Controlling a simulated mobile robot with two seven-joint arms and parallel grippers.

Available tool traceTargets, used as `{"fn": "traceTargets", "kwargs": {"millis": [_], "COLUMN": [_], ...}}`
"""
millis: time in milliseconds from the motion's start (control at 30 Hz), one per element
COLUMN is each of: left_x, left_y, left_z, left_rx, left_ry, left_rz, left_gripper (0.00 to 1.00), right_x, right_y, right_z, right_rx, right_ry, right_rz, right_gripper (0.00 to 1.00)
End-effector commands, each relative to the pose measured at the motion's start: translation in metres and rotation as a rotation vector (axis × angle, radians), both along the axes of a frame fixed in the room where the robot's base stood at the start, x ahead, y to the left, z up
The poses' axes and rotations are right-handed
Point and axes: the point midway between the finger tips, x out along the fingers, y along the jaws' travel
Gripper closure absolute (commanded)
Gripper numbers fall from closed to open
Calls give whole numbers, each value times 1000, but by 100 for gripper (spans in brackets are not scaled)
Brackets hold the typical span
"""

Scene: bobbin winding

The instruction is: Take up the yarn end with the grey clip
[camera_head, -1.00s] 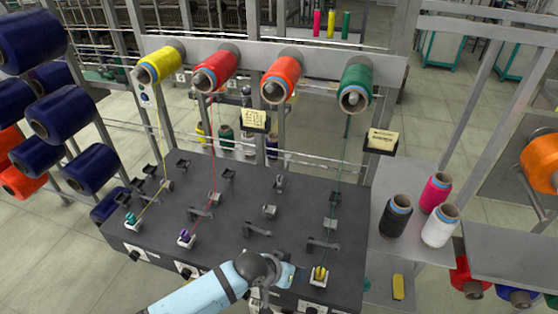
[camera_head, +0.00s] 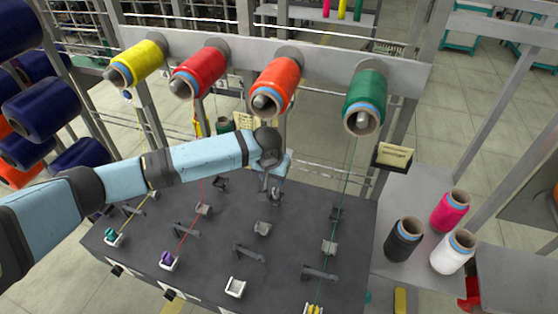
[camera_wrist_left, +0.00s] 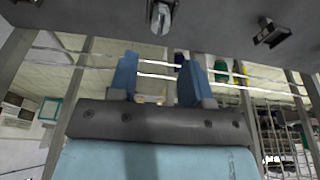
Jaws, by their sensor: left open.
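The orange yarn spool (camera_head: 275,84) sits on the rail, third from the left. I cannot make out a yarn end or a clip hanging from it; the area below it is partly covered by my left arm. My left gripper (camera_head: 284,165) is below this spool, over the far part of the dark deck. In the left wrist view its two blue fingers (camera_wrist_left: 158,78) stand apart, with nothing visible between them. A grey fitting (camera_wrist_left: 160,17) on the deck shows beyond the fingers at the top of that view. My right gripper is not in view.
Yellow (camera_head: 138,64), red (camera_head: 200,72) and green (camera_head: 365,98) spools share the rail, their yarns running down to the deck (camera_head: 200,268). Guides and an empty white bobbin holder (camera_head: 235,287) stand on it. Black, pink and white cones (camera_head: 453,251) stand at the right.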

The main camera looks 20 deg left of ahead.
Motion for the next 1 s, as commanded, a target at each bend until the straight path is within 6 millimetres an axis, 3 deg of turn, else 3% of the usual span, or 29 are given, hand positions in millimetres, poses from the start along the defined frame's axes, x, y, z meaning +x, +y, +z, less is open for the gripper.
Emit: {"fn": "traceTargets", "kwargs": {"millis": [233,567,1000], "left_x": [4,12,21], "left_y": [1,0,0], "left_z": [-17,-56,-85], "left_rx": [2,2,2], "left_ry": [0,-1,0], "left_rz": [3,1,1], "left_gripper": [55,55,55], "right_x": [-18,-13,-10], "right_y": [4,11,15], "right_z": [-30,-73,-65], "right_rx": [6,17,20], "right_ry": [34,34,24], "right_rz": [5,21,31], "right_gripper": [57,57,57]}}
